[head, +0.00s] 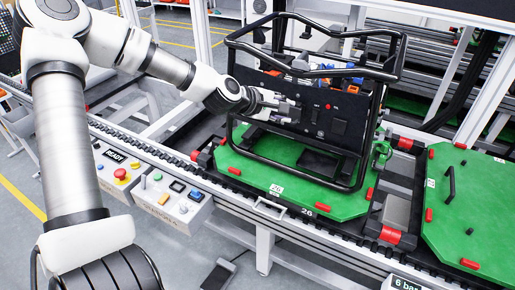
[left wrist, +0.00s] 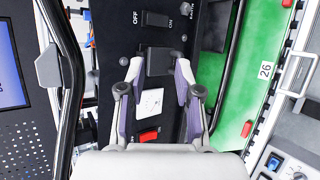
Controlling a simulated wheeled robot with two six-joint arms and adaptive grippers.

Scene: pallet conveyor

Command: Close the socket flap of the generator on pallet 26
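The generator (head: 330,125) stands in its black tube frame on the green pallet 26 (head: 255,172), whose label also shows in the left wrist view (left wrist: 265,70). My left gripper (head: 288,108) is at its dark control panel. In the left wrist view my left gripper (left wrist: 159,68) has its two fingers apart, on either side of a small black square piece (left wrist: 159,62) below the OFF/ON switch (left wrist: 156,19). This piece looks like the socket flap; I cannot tell its angle or whether the fingers touch it. My right gripper is not in view.
The generator's frame tubes (left wrist: 68,70) run close beside the gripper. A second green pallet (head: 475,215) with a black handle lies to the right. Control boxes with buttons (head: 168,198) line the conveyor's front edge. A red rocker switch (left wrist: 149,135) sits on the panel.

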